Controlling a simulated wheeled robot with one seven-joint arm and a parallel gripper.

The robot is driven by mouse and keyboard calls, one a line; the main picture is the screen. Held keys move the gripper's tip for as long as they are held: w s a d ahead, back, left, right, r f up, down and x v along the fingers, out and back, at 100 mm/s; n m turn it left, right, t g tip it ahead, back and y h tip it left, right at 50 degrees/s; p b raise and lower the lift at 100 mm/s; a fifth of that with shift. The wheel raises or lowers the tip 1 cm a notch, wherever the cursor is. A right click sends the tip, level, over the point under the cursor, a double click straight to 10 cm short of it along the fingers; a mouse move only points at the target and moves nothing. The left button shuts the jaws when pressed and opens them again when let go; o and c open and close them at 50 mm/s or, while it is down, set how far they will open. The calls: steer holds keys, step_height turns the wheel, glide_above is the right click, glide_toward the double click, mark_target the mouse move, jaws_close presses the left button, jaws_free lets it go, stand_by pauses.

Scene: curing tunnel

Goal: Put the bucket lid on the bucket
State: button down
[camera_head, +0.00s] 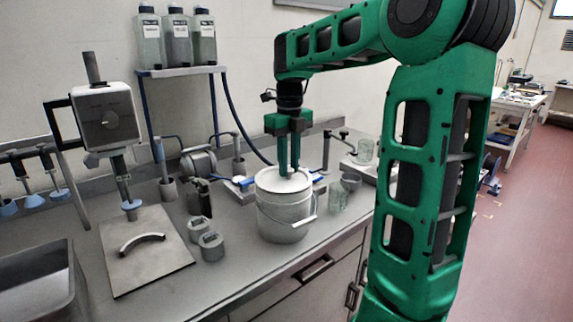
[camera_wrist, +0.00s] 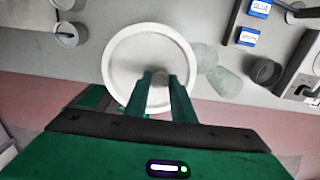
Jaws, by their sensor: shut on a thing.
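The white bucket (camera_head: 284,218) stands upright on the grey bench, with its handle hanging at the front. The round, pale bucket lid (camera_head: 268,181) is at the top of the bucket, over its opening. It also shows in the wrist view (camera_wrist: 123,58), where it hides the bucket below. My gripper (camera_head: 288,170) points straight down above the bucket. Its two fingers are shut on the small knob in the middle of the lid, seen between the fingertips in the wrist view (camera_wrist: 160,80). I cannot tell whether the lid's edge sits fully on the rim all round.
Glass jars (camera_head: 338,196) and a grey cup (camera_head: 350,182) stand close to the bucket's right. A bottle rack (camera_head: 180,71) is behind. The bench front is clear.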

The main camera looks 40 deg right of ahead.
stand_by(0.4)
steer(key=c, duration=0.9)
jaws_free()
steer(key=shift+c, duration=0.2)
steer(key=shift+w+r, duration=0.1)
steer(key=shift+r, duration=3.45)
steer(key=shift+s+a+f+n, duration=0.1)
steer(key=shift+s+f+n, duration=0.15)
steer(key=shift+s+n, duration=0.15)
steer(key=s+a+f+n, duration=0.1)
steer(key=s+f+n, duration=0.4)
steer(key=s+n, duration=0.4)
steer(key=s+a+f+n, duration=0.2)
steer(key=s+f+n, duration=0.4)
steer(key=s+n, duration=0.3)
steer(key=s+a+f+n, duration=0.1)
steer(key=s+f+n, duration=0.4)
steer(key=s+n, duration=0.5)
steer(key=shift+a+f, duration=0.15)
steer(key=shift+f, duration=0.1)
